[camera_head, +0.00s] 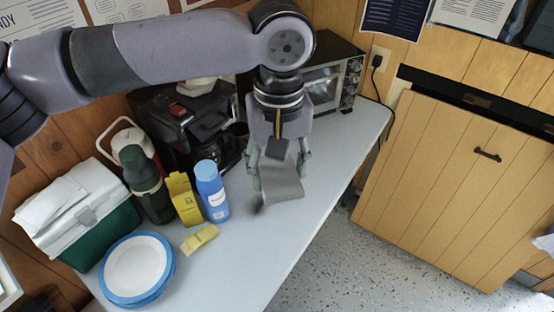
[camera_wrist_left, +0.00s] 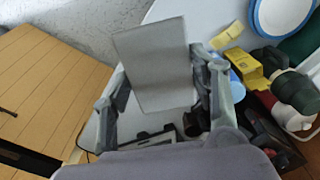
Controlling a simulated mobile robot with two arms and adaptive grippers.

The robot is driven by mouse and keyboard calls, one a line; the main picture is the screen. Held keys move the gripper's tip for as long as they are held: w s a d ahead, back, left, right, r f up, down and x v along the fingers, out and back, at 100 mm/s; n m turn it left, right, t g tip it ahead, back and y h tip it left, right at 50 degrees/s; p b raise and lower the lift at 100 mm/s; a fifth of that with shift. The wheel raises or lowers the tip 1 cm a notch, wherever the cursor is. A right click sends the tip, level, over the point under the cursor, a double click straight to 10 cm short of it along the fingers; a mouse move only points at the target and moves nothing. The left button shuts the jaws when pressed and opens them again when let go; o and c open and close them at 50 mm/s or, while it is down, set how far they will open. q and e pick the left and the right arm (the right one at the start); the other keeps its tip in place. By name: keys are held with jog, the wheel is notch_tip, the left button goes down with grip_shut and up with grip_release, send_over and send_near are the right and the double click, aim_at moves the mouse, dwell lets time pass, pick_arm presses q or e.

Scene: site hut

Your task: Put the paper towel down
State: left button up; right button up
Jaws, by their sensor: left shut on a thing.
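The paper towel (camera_head: 284,187) is a pale grey-white piece held between the fingers of my left gripper (camera_head: 278,168), over the bare part of the light table. In the left wrist view the paper towel (camera_wrist_left: 155,65) shows as a plain, slightly tilted block between the two fingers (camera_wrist_left: 152,80). My left gripper is shut on it and points down at the table. A dark patch shows beside its lower end; whether it touches the table I cannot tell. My right gripper is not in view.
On the table (camera_head: 300,225), a blue bottle (camera_head: 212,190), yellow box (camera_head: 184,198), yellow packet (camera_head: 200,238), dark green flask (camera_head: 147,185), plates (camera_head: 138,268) and cooler (camera_head: 85,215) stand left. A coffee maker (camera_head: 190,115) and oven (camera_head: 335,75) stand behind. The table's front right is clear.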

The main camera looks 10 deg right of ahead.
pick_arm(q)
jog(key=a+f, duration=0.4)
jog(key=a, duration=0.9)
jog(key=a+f, duration=0.3)
jog(key=a, duration=1)
jog(key=s+f, duration=0.4)
jog(key=f, duration=0.1)
